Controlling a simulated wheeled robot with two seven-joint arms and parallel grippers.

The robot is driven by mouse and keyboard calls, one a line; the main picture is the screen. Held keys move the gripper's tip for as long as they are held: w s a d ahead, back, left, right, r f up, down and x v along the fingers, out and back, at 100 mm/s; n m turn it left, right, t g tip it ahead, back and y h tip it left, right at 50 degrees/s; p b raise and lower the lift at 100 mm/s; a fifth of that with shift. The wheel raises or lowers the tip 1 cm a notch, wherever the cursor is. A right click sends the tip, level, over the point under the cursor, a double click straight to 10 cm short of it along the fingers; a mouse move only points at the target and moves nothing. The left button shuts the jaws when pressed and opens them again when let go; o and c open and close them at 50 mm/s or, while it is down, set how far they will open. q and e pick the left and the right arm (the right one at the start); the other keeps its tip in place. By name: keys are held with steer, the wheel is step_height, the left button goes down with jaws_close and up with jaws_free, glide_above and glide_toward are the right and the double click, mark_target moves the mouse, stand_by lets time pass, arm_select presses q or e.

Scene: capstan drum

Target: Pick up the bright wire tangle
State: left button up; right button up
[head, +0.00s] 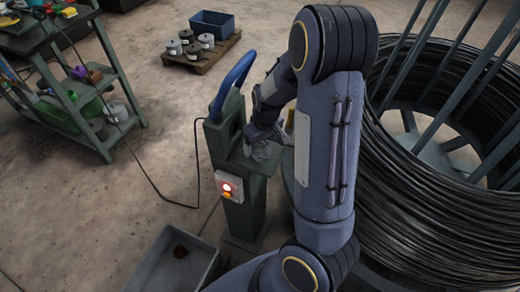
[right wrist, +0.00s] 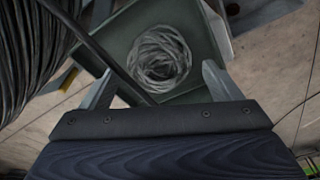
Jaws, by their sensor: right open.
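The bright wire tangle (right wrist: 160,57) is a round coil of pale grey wire. In the right wrist view it lies on a dark green plate (right wrist: 122,42). In the head view the tangle (head: 261,151) shows small and partly covered on the ledge of the green post (head: 243,195). My right gripper (right wrist: 157,72) is open and empty, with one finger on each side of the tangle's near edge in the picture. I cannot tell its height above the tangle. In the head view my right arm hides much of the gripper. My left gripper is not in view.
A blue curved handle (head: 233,82) rises from the post, and a box with a lit red button (head: 228,188) is on its front. A large black wire coil (head: 420,215) stands close at the right. A grey bin (head: 160,265) is on the floor at lower left.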

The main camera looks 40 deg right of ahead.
mark_target(260, 144)
steer(key=f, duration=0.2)
steer(key=w+f, duration=0.1)
steer(key=f, duration=0.1)
steer(key=shift+f, duration=0.1)
steer(key=shift+c, duration=0.5)
steer(key=c, duration=1)
